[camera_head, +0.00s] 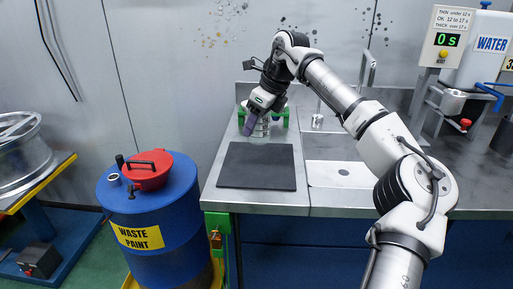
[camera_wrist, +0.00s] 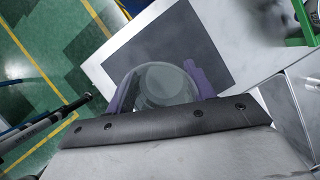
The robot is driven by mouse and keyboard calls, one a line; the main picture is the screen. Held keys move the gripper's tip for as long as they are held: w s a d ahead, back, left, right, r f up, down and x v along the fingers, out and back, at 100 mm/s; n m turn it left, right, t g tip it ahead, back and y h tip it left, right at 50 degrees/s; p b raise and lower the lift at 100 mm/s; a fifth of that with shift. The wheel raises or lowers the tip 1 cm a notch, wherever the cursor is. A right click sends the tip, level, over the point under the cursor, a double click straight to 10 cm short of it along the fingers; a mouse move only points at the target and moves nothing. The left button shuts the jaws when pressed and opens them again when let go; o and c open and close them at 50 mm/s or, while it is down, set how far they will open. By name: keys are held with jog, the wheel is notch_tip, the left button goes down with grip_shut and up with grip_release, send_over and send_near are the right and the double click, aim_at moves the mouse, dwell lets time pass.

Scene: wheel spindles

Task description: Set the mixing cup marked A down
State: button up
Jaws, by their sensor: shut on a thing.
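My gripper (camera_head: 252,124) is over the steel bench, at the back edge of the dark mat (camera_head: 256,167). In the wrist view its two purple fingers (camera_wrist: 163,88) are shut on a clear, round mixing cup (camera_wrist: 165,80), one finger on each side. The cup also shows faintly beside the fingers in the head view (camera_head: 262,132). I cannot read a letter on it. The dark mat is bare and also shows in the wrist view (camera_wrist: 205,45). Whether the cup touches the bench cannot be told.
A green frame (camera_head: 285,115) stands behind my gripper. A blue waste paint drum (camera_head: 160,215) with a red lid stands left of the bench (camera_head: 300,201). A sink with a tap (camera_head: 366,70) lies right of the mat. A timer display (camera_head: 446,40) and water tank are at the far right.

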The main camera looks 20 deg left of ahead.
jog(key=shift+f, duration=3.45)
jog(key=shift+f, duration=0.15)
jog(key=o, duration=1.3)
jog(key=shift+c, duration=0.2)
